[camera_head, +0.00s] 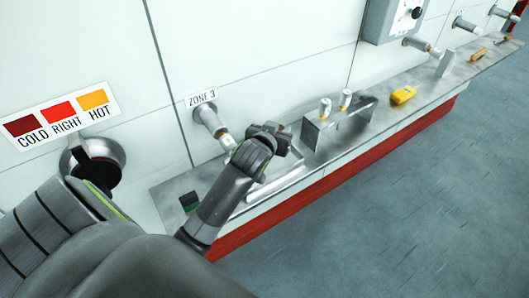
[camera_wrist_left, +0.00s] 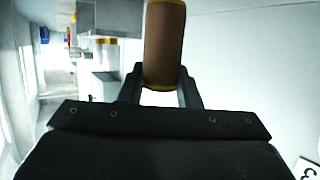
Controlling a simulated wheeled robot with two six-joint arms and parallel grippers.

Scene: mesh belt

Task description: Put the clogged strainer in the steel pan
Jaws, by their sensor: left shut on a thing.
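My left gripper (camera_head: 272,136) is at the wall end of the shelf, close to the Zone 3 pipe fitting (camera_head: 212,122). In the left wrist view its fingers (camera_wrist_left: 160,96) are shut on a brown cylinder with a golden rim, which looks like the clogged strainer (camera_wrist_left: 164,45). The strainer is hidden behind the gripper in the head view. A shallow steel pan (camera_head: 258,194) lies on the shelf below my gripper, partly covered by my arm. My right gripper is in neither view.
A steel rack (camera_head: 312,137) with two silver cylinders (camera_head: 345,98) stands just right of my gripper. A yellow device (camera_head: 403,95) lies farther along the narrow grey shelf (camera_head: 437,83). A small dark green object (camera_head: 189,201) sits at the near end. Open floor lies beyond the red front.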

